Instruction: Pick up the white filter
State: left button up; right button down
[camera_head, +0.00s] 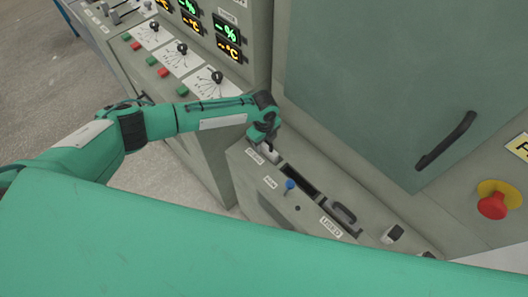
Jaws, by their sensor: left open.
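My left gripper (263,138) reaches down over the far left end of a grey ledge (315,198). It is open, and its dark fingers are small in the picture. A small whitish piece (269,149) shows right below and beside the fingers, partly covered by them; it looks like the white filter. I cannot tell whether the fingers touch it. My right gripper is not in view.
The ledge carries a dark slot (299,180), a blue-knobbed lever (290,186), a black handle (343,212) and a small white-and-black switch (394,234). A cabinet door with a black handle (447,141) rises behind. A red emergency button (493,205) is at right.

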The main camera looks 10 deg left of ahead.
pick_arm(q)
grip_shut()
jog(key=shift+r, duration=0.15)
